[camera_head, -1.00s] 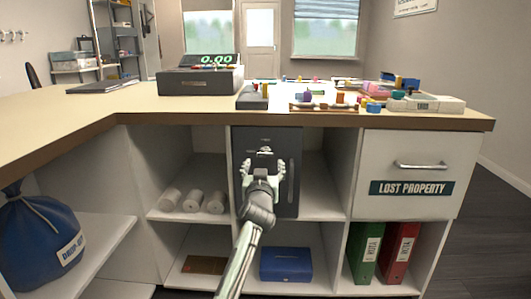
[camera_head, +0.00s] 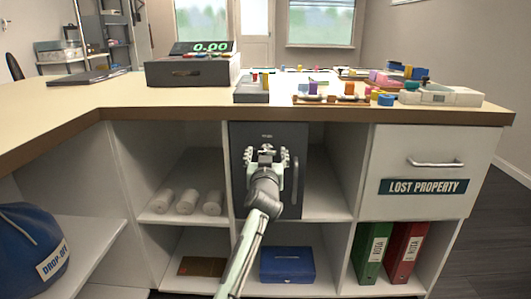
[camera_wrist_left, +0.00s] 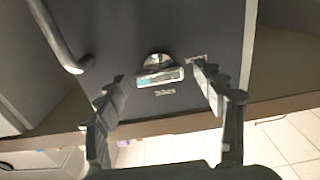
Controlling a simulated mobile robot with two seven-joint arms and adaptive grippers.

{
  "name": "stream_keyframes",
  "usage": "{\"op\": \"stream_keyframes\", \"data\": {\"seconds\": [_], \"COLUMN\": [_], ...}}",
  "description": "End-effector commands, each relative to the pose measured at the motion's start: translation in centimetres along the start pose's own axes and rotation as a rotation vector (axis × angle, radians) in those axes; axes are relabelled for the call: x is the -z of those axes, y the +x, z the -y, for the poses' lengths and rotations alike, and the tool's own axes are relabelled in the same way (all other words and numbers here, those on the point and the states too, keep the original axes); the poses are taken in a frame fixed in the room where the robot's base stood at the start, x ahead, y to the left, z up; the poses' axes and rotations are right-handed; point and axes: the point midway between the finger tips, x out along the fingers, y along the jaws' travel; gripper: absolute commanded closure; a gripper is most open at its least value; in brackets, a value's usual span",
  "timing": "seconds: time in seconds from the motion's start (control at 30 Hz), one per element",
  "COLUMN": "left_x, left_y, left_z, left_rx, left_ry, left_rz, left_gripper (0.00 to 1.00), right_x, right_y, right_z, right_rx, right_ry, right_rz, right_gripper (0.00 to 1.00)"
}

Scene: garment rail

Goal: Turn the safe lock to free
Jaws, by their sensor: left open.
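The safe (camera_head: 238,165) is a dark grey box with a flat door, in a bay under the counter. Its vertical bar handle shows at the right of the door, and at the left in the wrist view (camera_wrist_left: 58,35). The safe lock (camera_wrist_left: 157,61) is a small round metal piece with a pale, partly coloured strip across its lower side. My left gripper (camera_head: 266,153) is open in front of the door. In the wrist view its fingers (camera_wrist_left: 160,72) are spread on either side of the lock, with nothing between them that I can see gripped. In the head view the gripper hides the lock.
White rolls (camera_head: 187,202) lie on the shelf left of the safe. A blue box (camera_head: 287,264) sits below it. The lost property drawer (camera_head: 424,170) is at the right, above green and red binders (camera_head: 403,250). The counter edge (camera_head: 300,115) runs above.

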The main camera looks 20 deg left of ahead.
Motion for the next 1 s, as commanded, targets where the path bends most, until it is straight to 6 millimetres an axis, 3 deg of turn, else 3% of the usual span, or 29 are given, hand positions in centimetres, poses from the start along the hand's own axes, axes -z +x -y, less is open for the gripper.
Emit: {"op": "stream_keyframes", "data": {"seconds": [0.17,0.57,1.0], "left_x": [0.02,0.00,0.10], "left_y": [-0.01,0.00,0.01], "left_z": [-0.02,-0.02,-0.03], "left_rx": [0.000,0.000,0.000], "left_ry": [0.000,0.000,0.108], "left_rz": [0.000,0.000,0.000], "left_gripper": [0.32,0.81,0.81], "right_x": [-0.34,-0.71,0.16], "right_y": [0.07,0.26,0.77], "right_z": [-0.08,-0.06,-0.05], "right_rx": [-0.002,-0.001,0.002], "right_ry": [-0.001,-0.002,-0.001], "right_rz": [0.007,0.015,0.001], "right_gripper": [0.60,0.60,0.60]}}
